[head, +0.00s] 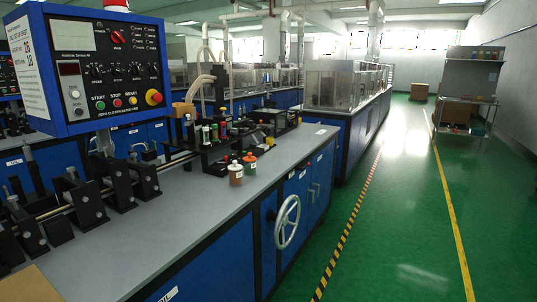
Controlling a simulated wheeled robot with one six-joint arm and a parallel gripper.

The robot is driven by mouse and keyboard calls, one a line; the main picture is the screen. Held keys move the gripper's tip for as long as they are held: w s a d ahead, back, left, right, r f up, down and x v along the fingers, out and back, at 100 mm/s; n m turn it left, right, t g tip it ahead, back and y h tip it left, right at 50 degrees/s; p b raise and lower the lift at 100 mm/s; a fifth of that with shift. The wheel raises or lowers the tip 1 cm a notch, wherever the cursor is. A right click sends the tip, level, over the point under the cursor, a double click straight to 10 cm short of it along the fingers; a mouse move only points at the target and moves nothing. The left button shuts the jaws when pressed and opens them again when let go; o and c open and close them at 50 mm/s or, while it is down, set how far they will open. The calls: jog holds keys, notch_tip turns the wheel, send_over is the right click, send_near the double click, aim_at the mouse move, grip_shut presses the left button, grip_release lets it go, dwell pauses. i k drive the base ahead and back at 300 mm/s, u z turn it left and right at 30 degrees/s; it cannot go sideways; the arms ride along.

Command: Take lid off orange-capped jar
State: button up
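Two small jars stand close together on the grey benchtop (190,215), near its front edge. The farther jar (250,167) looks greenish with an orange-red cap (250,157) on top. The nearer jar (236,178) is brown with a pale top and a small reddish tip. Both stand upright and are small in the view, so fine detail is unclear. My gripper is not in view.
A blue control box (95,70) hangs at the upper left. Black machine brackets (85,205) line the bench at left, with small bottles (205,133) behind the jars. A handwheel (287,222) juts from the blue cabinet front. The green floor (400,210) at right is clear.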

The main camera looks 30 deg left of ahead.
aim_at(249, 158)
jog(key=u, duration=0.4)
jog(key=i, duration=1.7)
jog(key=u, duration=1.4)
jog(key=i, duration=1.1)
jog(key=u, duration=0.55)
